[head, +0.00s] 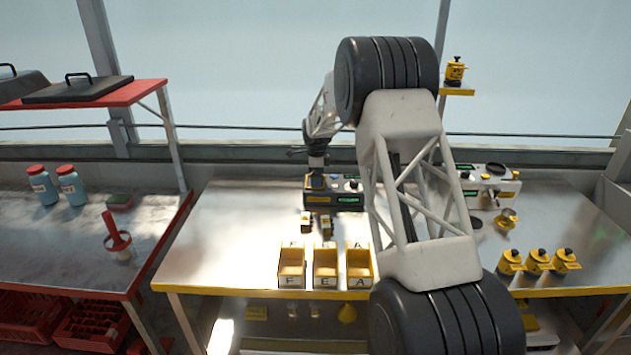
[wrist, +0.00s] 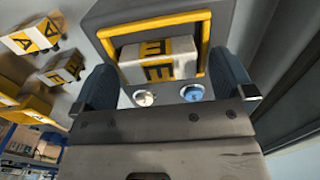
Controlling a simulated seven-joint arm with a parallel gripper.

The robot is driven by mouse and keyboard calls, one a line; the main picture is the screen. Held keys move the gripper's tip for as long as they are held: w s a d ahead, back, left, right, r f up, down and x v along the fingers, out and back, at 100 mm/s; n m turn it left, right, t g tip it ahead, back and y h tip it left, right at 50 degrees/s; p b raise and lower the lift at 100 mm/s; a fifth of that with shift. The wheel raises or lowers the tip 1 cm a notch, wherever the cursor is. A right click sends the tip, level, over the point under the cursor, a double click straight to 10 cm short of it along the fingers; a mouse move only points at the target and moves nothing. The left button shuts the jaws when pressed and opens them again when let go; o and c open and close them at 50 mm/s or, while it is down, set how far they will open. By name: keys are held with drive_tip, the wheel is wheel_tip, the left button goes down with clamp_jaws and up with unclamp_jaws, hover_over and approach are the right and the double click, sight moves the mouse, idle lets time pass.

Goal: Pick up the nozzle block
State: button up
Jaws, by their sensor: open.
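A white and yellow block marked E (wrist: 158,62), likely the nozzle block, sits inside a yellow-framed slot of a dark grey machine (wrist: 235,20) in the wrist view. My gripper (wrist: 166,82) is open and empty, with one dark finger on each side of the slot's mouth. The block lies between the fingers' lines but I see no contact. In the head view my gripper (head: 317,178) is down at the left end of the machine (head: 348,201), and the slot is hidden there.
Two similar blocks (head: 306,222) (head: 326,225) lie on the table in front of the machine. Yellow bins marked F (head: 291,282), E (head: 325,282) and A (head: 359,282) stand at the front edge. Two round knobs (wrist: 144,97) (wrist: 191,92) sit below the slot. The table's left part is clear.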

drive_tip(key=shift+c, duration=0.5)
drive_tip(key=c, duration=1)
drive_tip(key=shift+c, duration=0.2)
drive_tip(key=shift+r, duration=1.65)
drive_tip(key=shift+s+r, duration=0.2)
drive_tip(key=shift+s, duration=0.1)
drive_tip(key=s+d+r, duration=0.1)
drive_tip(key=s+d, duration=0.2)
drive_tip(key=s, duration=1.2)
drive_tip(key=shift+r, duration=0.15)
drive_tip(key=shift+d, duration=0.1)
